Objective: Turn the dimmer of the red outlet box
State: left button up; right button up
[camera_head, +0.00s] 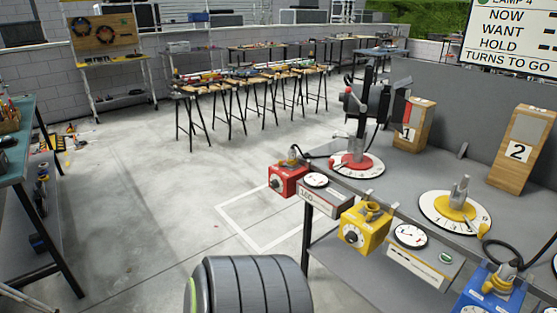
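The red outlet box (293,177) sits at the left front edge of the grey bench. A small dark round knob (276,184) with a pale ring is on its front face; its setting is too small to read. A plug (293,157) sits on top, with a black cable running back. A white round meter (316,180) is just right of the box. Behind it, a black lamp (358,103) stands on a red turntable with a white scale disc (368,172). Neither of my grippers is in view.
A yellow outlet box (373,233) and a blue one (492,291) stand further right along the bench. Wooden blocks numbered 1 (412,124) and 2 (520,151) stand behind. A lamp 4 sign (513,37) is cut off at right. Floor left of the bench is clear.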

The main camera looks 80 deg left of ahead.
aim_at(274, 183)
jog(key=u, duration=2.4)
